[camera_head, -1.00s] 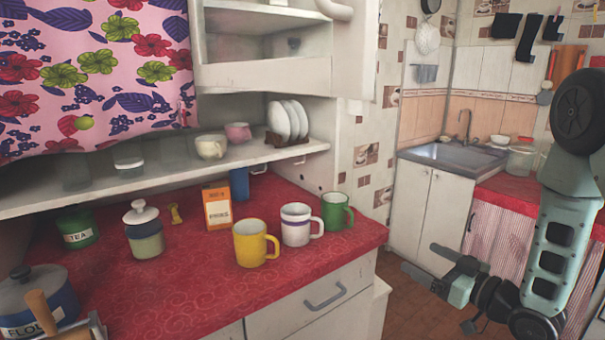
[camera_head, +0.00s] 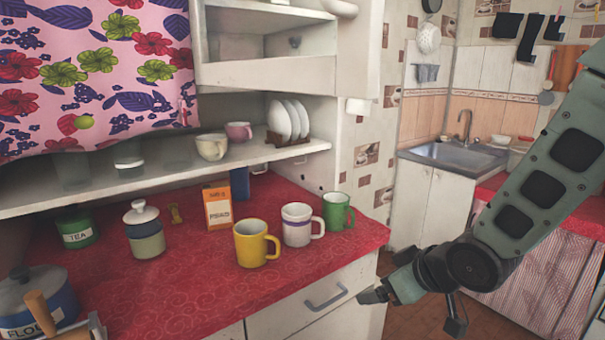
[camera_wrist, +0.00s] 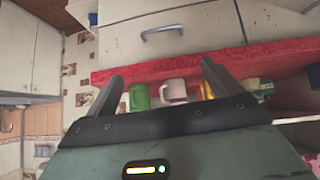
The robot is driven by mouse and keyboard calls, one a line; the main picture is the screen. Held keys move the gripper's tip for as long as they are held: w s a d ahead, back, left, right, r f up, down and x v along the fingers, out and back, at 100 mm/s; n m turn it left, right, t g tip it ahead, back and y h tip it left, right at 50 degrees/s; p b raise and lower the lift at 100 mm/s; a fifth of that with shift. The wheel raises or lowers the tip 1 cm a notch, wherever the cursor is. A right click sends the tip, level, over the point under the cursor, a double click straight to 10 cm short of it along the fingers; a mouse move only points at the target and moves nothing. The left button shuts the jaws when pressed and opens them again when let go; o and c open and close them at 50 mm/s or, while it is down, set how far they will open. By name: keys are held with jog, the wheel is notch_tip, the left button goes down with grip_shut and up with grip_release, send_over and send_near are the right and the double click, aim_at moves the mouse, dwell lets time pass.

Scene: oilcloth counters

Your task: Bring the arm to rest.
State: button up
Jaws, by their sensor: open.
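My gripper (camera_head: 372,296) is in front of the counter's right end, beside the drawer and below the counter top in the head view. It is open and empty. In the wrist view its two fingers (camera_wrist: 160,88) stand apart, with a green mug (camera_wrist: 139,97) and a white mug (camera_wrist: 173,91) seen beyond them. In the head view a yellow mug (camera_head: 256,244), the white mug (camera_head: 301,225) and the green mug (camera_head: 338,211) stand upright in a row on the red counter (camera_head: 205,287). My gripper touches none of them.
An orange box (camera_head: 217,207), a lidded jar (camera_head: 144,231), a green tea tin (camera_head: 77,228) and a blue flour pot (camera_head: 38,298) stand on the counter. A drawer handle (camera_head: 326,297) sticks out near my gripper. A sink (camera_head: 455,157) is at the back right.

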jog(key=s+a+r+g+h, duration=0.1)
jog(key=s+r+g+h, duration=0.1)
jog(key=s, duration=1)
jog(key=s+r+g+h, duration=0.1)
jog(key=s+g, duration=0.4)
jog(key=s, duration=0.7)
jog(key=shift+a+r+h, duration=0.35)
jog(key=shift+r+h, duration=0.05)
jog(key=shift+r, duration=0.3)
